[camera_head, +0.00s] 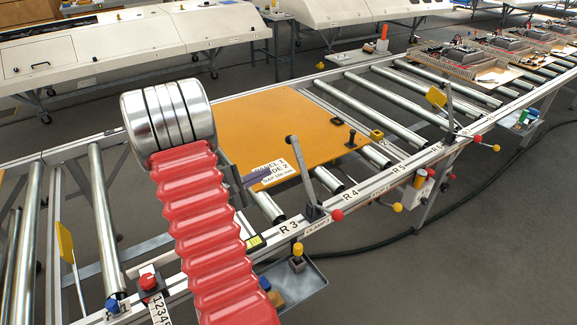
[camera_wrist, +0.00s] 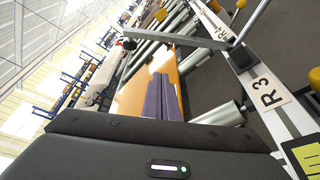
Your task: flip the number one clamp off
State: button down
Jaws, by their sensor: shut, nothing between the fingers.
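The clamp by the R 3 and R 4 marks (camera_head: 313,212), with a label below that seems to read CLAMP 1, sits on the near rail. Its grey lever (camera_head: 303,172) stands up, leaning left toward the panel, with a dark tip. A red ball (camera_head: 337,215) is at its base. In the wrist view the lever (camera_wrist: 190,40) crosses the upper middle, beyond my fingertips. My gripper (camera_head: 262,176) has purple fingers, shut and empty, over the panel's near edge and left of the lever, apart from it. The fingers also show in the wrist view (camera_wrist: 163,80). My red arm hides part of the rail.
An orange panel (camera_head: 265,115) lies on the rollers, with a label at its near corner. A second clamp (camera_head: 450,130) with a raised lever stands farther right on the same rail. A red button box (camera_head: 149,282) is at the near left. Floor at the lower right is mostly clear.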

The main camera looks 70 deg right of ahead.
aim_at(299, 162)
jog(key=shift+s+d+f, duration=0.15)
jog(key=shift+d+f, duration=0.3)
jog(key=s+d, duration=0.6)
jog(key=shift+s+d+r, duration=0.25)
jog(key=shift+s+d, duration=0.05)
jog(key=shift+s, duration=0.05)
dwell(0.6)
jog(key=shift+s+a+r, duration=0.75)
jog(key=shift+s+a, duration=0.05)
jog(key=shift+s, duration=0.15)
